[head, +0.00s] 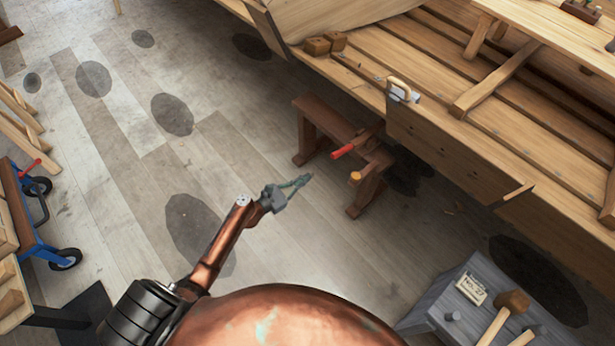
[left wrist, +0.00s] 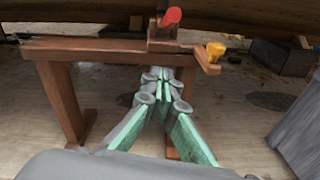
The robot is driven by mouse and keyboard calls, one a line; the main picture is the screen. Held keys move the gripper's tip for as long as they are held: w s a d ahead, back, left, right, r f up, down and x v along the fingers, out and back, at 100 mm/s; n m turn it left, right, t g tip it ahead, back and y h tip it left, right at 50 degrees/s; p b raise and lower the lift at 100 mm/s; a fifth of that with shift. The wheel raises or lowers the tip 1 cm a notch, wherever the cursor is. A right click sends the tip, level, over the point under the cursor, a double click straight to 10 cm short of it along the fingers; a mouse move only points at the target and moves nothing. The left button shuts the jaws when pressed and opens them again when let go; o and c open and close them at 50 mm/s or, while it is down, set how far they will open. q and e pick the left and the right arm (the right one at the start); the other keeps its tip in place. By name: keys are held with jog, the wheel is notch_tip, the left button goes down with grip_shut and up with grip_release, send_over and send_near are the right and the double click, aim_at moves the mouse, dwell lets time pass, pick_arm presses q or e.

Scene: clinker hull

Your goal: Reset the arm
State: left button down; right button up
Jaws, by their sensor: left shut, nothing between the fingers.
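My left gripper (head: 305,180) reaches out over the plank floor at the middle of the head view, on a copper-coloured arm from the lower left. It is shut and empty. In the left wrist view the closed fingers (left wrist: 160,75) point toward a brown wooden sawhorse (left wrist: 100,48). The same sawhorse (head: 330,125) stands beyond the fingertips in the head view, with a visible gap of floor in the picture. My right gripper is not in view.
The wooden hull (head: 450,155) fills the upper right. A red handle (head: 342,152) and an orange handle (head: 356,177) stick out at the sawhorse. A grey chest (head: 440,297) with mallets is lower right. A blue-framed cart (head: 40,235) stands left. Floor between is clear.

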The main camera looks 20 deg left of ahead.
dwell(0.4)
pick_arm(q)
jog(key=s+a+f+m+g+y, duration=0.2)
jog(key=s+f+m+g, duration=0.45)
jog(key=s+f, duration=1.05)
jog(key=s+a+f+m+g+y, duration=0.25)
jog(key=s+f+m, duration=0.65)
jog(key=s+f, duration=0.75)
jog(key=s+f+m+g+y, duration=0.1)
jog(key=s+f+m+g, duration=0.2)
jog(key=s+m, duration=0.75)
jog(key=s+f+m+g+y, duration=0.2)
jog(key=s+f+m+g, duration=0.1)
jog(key=s, duration=1.5)
jog(key=s+a+r+m+p, duration=0.1)
jog(key=s+r+p, duration=0.2)
jog(key=r+p, duration=0.6)
jog(key=p, duration=0.3)
jog(key=shift+s+a, duration=0.35)
jog(key=shift+a, duration=0.05)
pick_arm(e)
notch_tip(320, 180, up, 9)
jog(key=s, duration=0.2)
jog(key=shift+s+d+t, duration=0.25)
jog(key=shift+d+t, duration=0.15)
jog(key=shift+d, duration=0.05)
